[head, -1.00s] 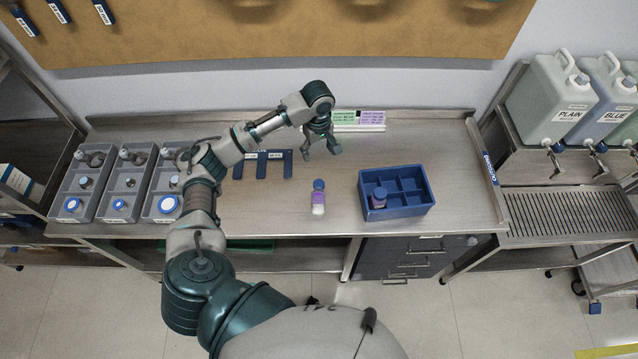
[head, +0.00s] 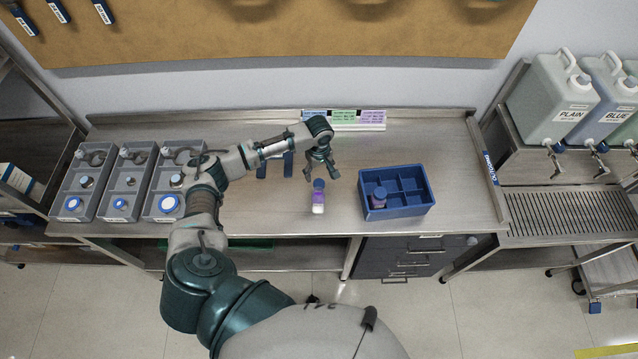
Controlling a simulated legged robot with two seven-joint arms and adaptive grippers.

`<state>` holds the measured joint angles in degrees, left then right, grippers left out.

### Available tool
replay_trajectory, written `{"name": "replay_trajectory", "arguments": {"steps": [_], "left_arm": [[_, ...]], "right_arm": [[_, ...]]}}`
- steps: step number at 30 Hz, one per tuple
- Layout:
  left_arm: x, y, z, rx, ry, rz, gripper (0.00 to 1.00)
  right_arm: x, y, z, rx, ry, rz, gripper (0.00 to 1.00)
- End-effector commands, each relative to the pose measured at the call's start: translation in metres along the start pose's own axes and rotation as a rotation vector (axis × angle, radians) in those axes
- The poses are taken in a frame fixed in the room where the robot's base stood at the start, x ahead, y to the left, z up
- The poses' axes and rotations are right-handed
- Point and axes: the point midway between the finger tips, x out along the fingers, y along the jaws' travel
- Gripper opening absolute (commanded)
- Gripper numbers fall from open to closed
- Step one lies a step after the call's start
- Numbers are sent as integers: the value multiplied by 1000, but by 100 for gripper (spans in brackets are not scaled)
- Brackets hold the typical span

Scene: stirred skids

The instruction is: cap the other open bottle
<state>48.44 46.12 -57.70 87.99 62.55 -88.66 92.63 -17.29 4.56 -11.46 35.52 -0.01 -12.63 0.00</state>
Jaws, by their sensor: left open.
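A small bottle (head: 318,203) with a purple body, white lower part and blue top stands on the bench right of centre. My right gripper is out of view. No clearly open bottle can be made out at this size.
Three grey trays (head: 88,188) with round blue-and-white and metal pieces stand at the left. A blue slotted holder (head: 275,168) is partly behind my arm. Coloured label cards (head: 345,117) stand at the back. Jugs (head: 553,95) stand at the right. Bench between bottle and crate is clear.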

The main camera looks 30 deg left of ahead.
Motion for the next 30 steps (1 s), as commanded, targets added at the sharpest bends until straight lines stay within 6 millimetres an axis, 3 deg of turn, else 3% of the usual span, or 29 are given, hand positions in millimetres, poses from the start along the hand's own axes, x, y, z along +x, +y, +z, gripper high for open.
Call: {"name": "replay_trajectory", "arguments": {"steps": [4, 14, 25, 26, 30], "left_arm": [[7, -1, 2, 0, -1, -3, 72], [49, -4, 7, 0, 1, -2, 72], [52, -4, 7, 0, 1, 0, 72], [52, -4, 7, 0, 1, -1, 66], [52, -4, 7, 0, 1, -1, 32]], "right_arm": [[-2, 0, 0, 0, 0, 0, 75], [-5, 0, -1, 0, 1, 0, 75], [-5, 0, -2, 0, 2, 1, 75], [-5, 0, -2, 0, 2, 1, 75], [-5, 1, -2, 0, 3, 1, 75]]}}
